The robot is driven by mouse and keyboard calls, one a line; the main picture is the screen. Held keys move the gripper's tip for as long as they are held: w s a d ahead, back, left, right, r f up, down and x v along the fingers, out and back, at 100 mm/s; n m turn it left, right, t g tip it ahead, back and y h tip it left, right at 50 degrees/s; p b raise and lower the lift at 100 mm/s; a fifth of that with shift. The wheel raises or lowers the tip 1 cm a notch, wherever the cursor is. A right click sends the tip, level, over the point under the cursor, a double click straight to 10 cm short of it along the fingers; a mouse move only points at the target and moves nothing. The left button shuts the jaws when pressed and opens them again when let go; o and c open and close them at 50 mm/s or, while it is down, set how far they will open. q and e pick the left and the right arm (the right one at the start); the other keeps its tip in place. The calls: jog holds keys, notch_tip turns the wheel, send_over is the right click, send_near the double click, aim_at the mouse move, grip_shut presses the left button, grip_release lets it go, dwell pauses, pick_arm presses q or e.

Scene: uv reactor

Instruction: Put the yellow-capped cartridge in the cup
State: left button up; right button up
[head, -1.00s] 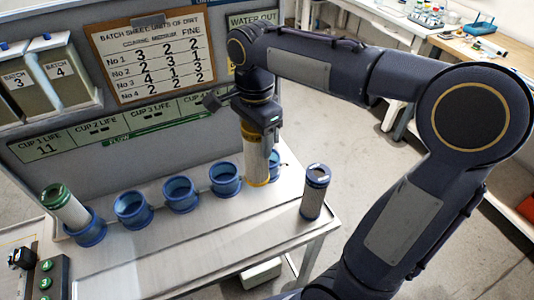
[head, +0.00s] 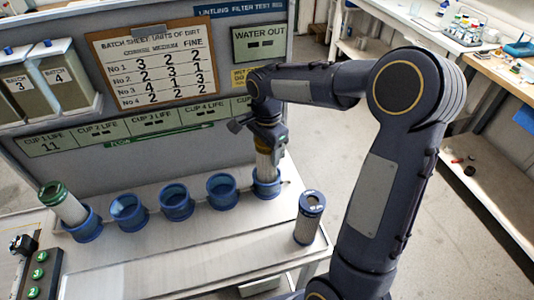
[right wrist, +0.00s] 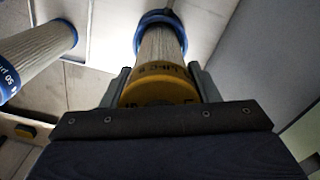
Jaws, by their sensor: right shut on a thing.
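My right gripper (head: 268,143) is shut on the yellow-capped cartridge (head: 263,167), a pale ribbed cylinder held upright. The cartridge's lower end is inside the rightmost blue cup (head: 267,187), hidden by the cup wall; I cannot tell whether it touches the bottom. In the right wrist view the yellow cap (right wrist: 158,88) sits between the gripper's fingers (right wrist: 158,76). There the blue cup rim (right wrist: 163,17) surrounds the cartridge's far end. My left gripper is not in view.
Several empty blue cups (head: 177,203) stand in the row to the left. A green-capped cartridge (head: 65,205) leans in the leftmost cup. A blue-capped cartridge (head: 308,222) stands on the bench right of the held one. The panel (head: 190,70) rises behind. The bench front (head: 160,260) is clear.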

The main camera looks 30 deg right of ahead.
jog(key=shift+f, duration=0.8)
jog(key=shift+f, duration=0.25)
jog(key=o, duration=1.1)
jog(key=shift+r, duration=0.1)
jog(key=shift+c, duration=0.2)
notch_tip(320, 180, up, 12)
jog(key=shift+r, duration=0.2)
jog(key=shift+f, duration=0.1)
